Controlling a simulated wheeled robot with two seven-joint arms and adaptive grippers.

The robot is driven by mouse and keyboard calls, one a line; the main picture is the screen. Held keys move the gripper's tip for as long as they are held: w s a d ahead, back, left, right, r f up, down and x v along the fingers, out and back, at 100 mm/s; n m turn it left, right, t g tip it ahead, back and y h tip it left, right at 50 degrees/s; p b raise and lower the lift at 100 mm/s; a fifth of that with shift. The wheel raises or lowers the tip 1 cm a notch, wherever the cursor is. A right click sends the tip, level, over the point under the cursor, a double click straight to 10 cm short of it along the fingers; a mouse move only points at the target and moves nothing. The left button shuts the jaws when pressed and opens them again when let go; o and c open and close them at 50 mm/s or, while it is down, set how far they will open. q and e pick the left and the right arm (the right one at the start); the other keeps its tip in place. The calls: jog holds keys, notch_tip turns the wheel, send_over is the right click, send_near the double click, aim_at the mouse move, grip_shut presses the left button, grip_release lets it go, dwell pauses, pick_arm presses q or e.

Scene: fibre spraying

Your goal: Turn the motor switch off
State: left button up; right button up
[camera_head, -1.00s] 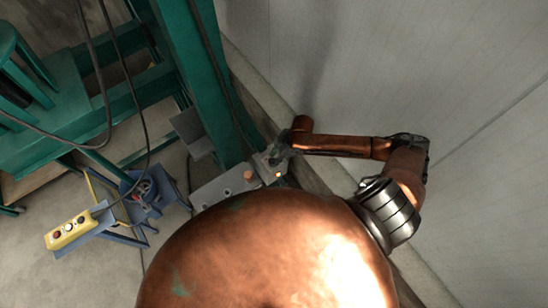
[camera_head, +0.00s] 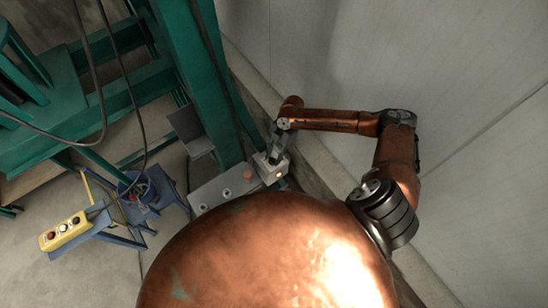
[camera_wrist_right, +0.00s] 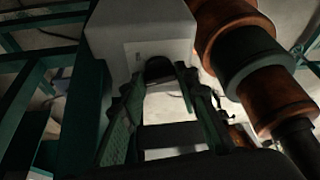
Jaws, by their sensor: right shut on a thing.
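The motor switch is a dark knob (camera_wrist_right: 159,69) on the face of a pale grey box. The box (camera_wrist_right: 138,30) fills the upper middle of the right wrist view. In the head view the same small grey box (camera_head: 269,170) is at the foot of the green post, with a lit orange spot on it. My right gripper (camera_wrist_right: 158,72) has its two fingers closed on the sides of the knob. In the head view my right gripper (camera_head: 278,148) is over the box, and the knob is hidden there. My left gripper is not in view.
A grey panel with an orange button (camera_head: 248,175) is left of the box. A green post (camera_head: 205,80) stands close behind. A pale wall (camera_head: 440,70) is to the right. A yellow control box (camera_head: 66,231) lies on a blue stand at lower left.

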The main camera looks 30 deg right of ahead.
jog(key=shift+w+a+n+g+h+b, duration=0.1)
jog(key=shift+n+g+h+b, duration=0.25)
jog(key=shift+n, duration=0.7)
jog(key=shift+w+n+g+h+b, duration=0.15)
jog(key=shift+n+g+b, duration=0.3)
jog(key=shift+n, duration=0.6)
jog(key=shift+s, duration=0.1)
jog(key=o, duration=1.1)
jog(key=shift+o, duration=0.2)
jog(key=shift+r, duration=0.1)
jog(key=v, duration=1.1)
jog(key=shift+r, duration=0.35)
